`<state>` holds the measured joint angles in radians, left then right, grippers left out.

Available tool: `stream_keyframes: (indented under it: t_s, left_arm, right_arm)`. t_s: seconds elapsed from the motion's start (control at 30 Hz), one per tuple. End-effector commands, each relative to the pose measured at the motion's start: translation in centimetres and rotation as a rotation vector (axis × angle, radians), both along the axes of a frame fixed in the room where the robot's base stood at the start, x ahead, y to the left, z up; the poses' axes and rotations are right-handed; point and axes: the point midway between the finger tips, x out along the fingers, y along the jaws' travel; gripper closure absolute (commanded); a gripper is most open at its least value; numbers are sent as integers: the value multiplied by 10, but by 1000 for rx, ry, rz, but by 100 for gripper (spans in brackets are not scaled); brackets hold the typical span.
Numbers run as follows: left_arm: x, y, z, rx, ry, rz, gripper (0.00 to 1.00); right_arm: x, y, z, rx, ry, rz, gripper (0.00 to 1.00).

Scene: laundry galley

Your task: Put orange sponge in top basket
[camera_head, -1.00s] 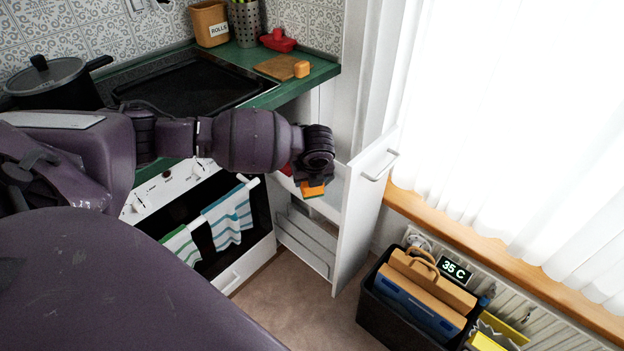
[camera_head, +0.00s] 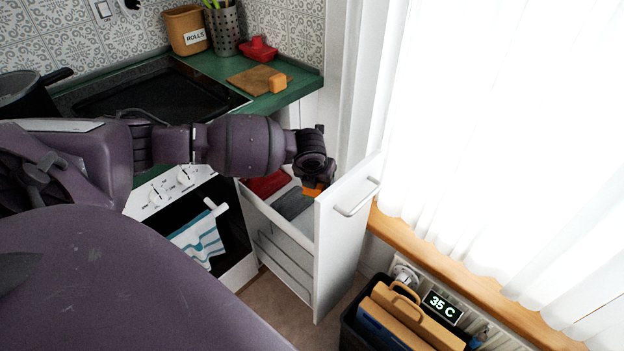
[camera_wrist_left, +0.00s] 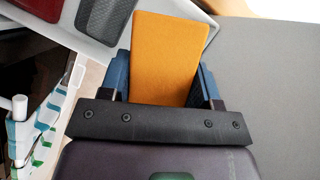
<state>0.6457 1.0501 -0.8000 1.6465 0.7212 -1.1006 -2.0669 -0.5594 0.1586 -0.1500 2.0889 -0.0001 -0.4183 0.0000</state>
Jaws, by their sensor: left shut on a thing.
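The orange sponge (camera_wrist_left: 167,55) is held between the fingers of my left gripper (camera_wrist_left: 165,80) in the left wrist view. In the head view the sponge (camera_head: 312,190) shows as a small orange patch below my left gripper (camera_head: 316,180), over the far end of the pulled-out white drawer unit. The unit's top basket (camera_head: 262,207) has a red thing (camera_head: 267,184) and a grey thing (camera_head: 293,203) in it. I cannot tell whether the sponge touches the basket. My right gripper is not in view.
The tall drawer front (camera_head: 345,235) stands right beside my left gripper. The oven with a striped towel (camera_head: 197,240) is to the left. A green counter (camera_head: 290,95) holds a board, a red dish and containers. A dark bin (camera_head: 350,325) stands below the window.

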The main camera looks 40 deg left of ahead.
Motion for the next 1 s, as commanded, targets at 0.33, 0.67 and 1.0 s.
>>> stream_keyframes:
  t_s: [0.33, 0.67, 1.0]
  left_arm:
    - [-2, 0, -84, -1, 9, 2, 65]
    - [0, 0, -123, 0, 2, 2, 65]
    - [-1, 0, -158, -1, 7, 2, 65]
  right_arm:
    - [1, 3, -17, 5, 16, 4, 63]
    - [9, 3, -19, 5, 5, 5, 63]
    - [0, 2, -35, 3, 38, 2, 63]
